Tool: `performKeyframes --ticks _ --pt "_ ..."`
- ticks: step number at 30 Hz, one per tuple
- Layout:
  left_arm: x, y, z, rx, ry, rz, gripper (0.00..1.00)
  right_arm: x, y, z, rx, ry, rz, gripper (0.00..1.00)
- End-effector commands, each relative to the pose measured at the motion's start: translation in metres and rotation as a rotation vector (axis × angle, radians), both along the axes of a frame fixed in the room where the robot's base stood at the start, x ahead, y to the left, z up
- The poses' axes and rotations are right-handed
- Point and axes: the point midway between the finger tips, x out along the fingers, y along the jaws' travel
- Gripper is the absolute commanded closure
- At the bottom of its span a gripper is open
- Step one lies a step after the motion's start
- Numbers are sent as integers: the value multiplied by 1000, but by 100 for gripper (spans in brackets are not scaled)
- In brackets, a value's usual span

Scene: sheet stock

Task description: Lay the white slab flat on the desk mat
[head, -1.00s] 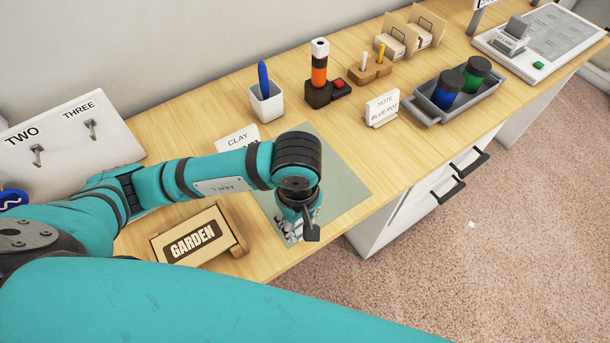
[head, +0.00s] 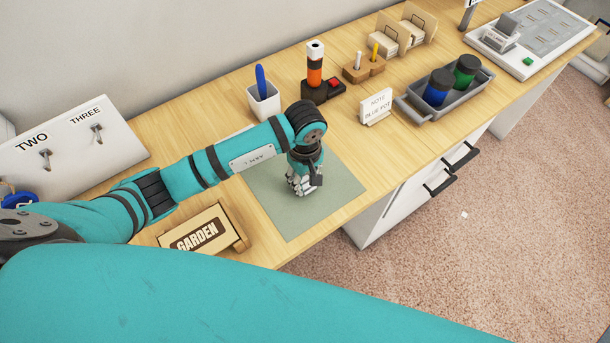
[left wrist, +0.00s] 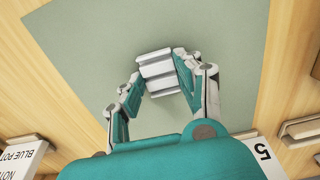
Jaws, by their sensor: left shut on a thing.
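The desk mat (head: 275,215) is a flat grey-green sheet on the wooden desk. It also fills much of the left wrist view (left wrist: 85,40). My left gripper (head: 303,187) points down over the middle of the mat. In the left wrist view its fingers (left wrist: 158,75) are shut on a ridged white piece (left wrist: 157,68), which I take to be the white slab. The slab is over the mat; I cannot tell whether it touches it. My right gripper is not in view.
A GARDEN sign (head: 200,232) stands left of the mat. Behind it are a white pen cup (head: 264,103) and an orange-black device (head: 315,75). A NOTE BLUE POT card (head: 376,106) and a grey tray (head: 445,104) with two pots stand to the right. The front of the mat is clear.

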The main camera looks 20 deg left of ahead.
Motion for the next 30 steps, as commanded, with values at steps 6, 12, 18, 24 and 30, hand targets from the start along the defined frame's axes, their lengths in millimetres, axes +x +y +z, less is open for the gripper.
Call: performKeyframes --ticks 6,12,18,24,30 --pt "0 0 -2 1 -1 0 96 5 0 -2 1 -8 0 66" --pt "0 0 -3 1 -1 0 49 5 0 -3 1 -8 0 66" --pt "0 0 -2 1 -1 0 42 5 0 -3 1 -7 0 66" --pt "0 0 2 0 0 1 42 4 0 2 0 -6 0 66" --pt "2 1 30 1 -7 -3 42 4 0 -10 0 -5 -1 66"
